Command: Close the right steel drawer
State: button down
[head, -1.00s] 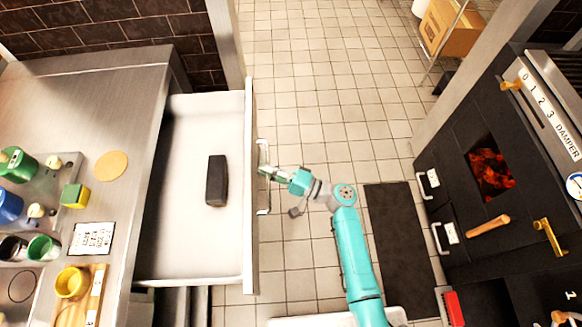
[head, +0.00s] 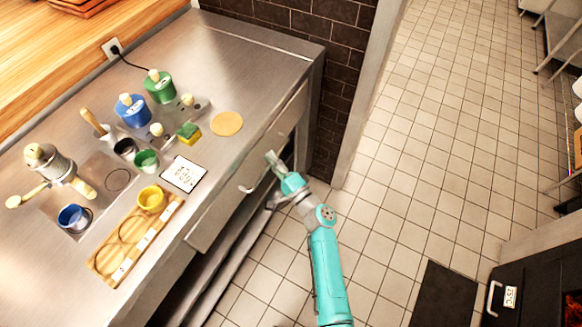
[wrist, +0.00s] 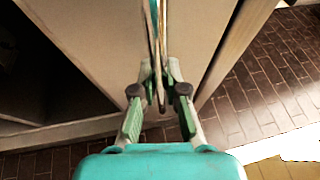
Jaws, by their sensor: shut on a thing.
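The right steel drawer (head: 218,212) is pushed in under the steel counter, and its front looks flush or nearly flush. Its inside and the dark block in it are hidden. Its bar handle (head: 246,188) stands out from the front. My gripper (head: 273,160) is at the handle's far part, close against the drawer front. In the wrist view, my gripper (wrist: 159,78) is shut on the upright handle bar (wrist: 154,30), in front of the pale drawer face (wrist: 105,45).
The counter (head: 245,65) holds blue and green canisters, small cups, a sponge (head: 188,133) and a wooden board (head: 110,255). Open shelving lies below the drawer. A brick wall (head: 335,60) stands beyond. The tiled floor (head: 410,190) at right is clear, with a dark mat (head: 445,295).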

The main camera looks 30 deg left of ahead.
jog(key=shift+a, duration=1.3)
jog(key=c, duration=1.2)
grip_release()
jog(key=shift+a, duration=0.15)
jog(key=v, duration=1.2)
